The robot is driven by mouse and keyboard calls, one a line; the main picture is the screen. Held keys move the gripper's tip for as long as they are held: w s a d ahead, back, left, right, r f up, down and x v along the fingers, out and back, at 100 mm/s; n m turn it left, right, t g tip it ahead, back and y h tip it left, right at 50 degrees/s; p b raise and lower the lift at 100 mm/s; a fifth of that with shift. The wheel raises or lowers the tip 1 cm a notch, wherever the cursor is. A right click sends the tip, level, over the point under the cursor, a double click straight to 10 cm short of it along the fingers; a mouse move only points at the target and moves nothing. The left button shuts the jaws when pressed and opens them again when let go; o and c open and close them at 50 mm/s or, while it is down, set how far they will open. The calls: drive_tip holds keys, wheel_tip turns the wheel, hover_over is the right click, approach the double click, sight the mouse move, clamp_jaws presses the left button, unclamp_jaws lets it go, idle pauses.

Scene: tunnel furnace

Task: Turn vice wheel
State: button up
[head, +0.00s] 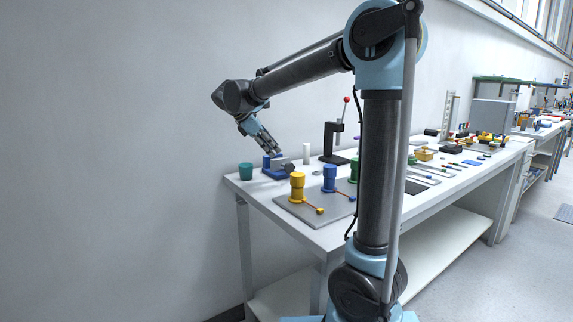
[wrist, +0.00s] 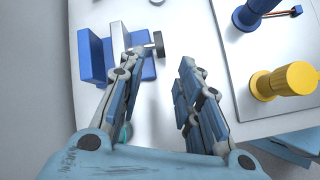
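The blue vice (head: 282,173) sits near the far left end of the white workbench. In the wrist view the vice (wrist: 92,58) is at upper left, partly hidden by one finger. Its small dark wheel (wrist: 159,45) shows at the vice's right side, seen nearly edge-on. My gripper (head: 272,151) is above and close to the vice, pointing down. In the wrist view my gripper (wrist: 163,60) is open, with the wheel near the gap between the fingertips, closer to the left finger. I cannot tell whether that finger touches the vice or wheel.
A teal cup (head: 245,171) stands left of the vice at the bench corner. A grey plate (head: 300,212) with a yellow piece (head: 297,186) and a blue piece (head: 329,178) lies in front. A black press (head: 333,142) and a white cylinder (head: 306,153) stand to the right.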

drive_tip(key=w+d+m+g+y, duration=0.1)
drive_tip(key=m, duration=0.4)
wheel_tip(320, 180, up, 9)
drive_tip(key=m+g+y, duration=0.3)
drive_tip(key=m+y, duration=0.3)
drive_tip(key=m, duration=2)
hover_over(290, 168)
drive_tip(key=f, duration=1.1)
drive_tip(key=w+f, duration=0.1)
drive_tip(key=f, duration=0.5)
drive_tip(key=shift+c, duration=0.3)
clamp_jaws()
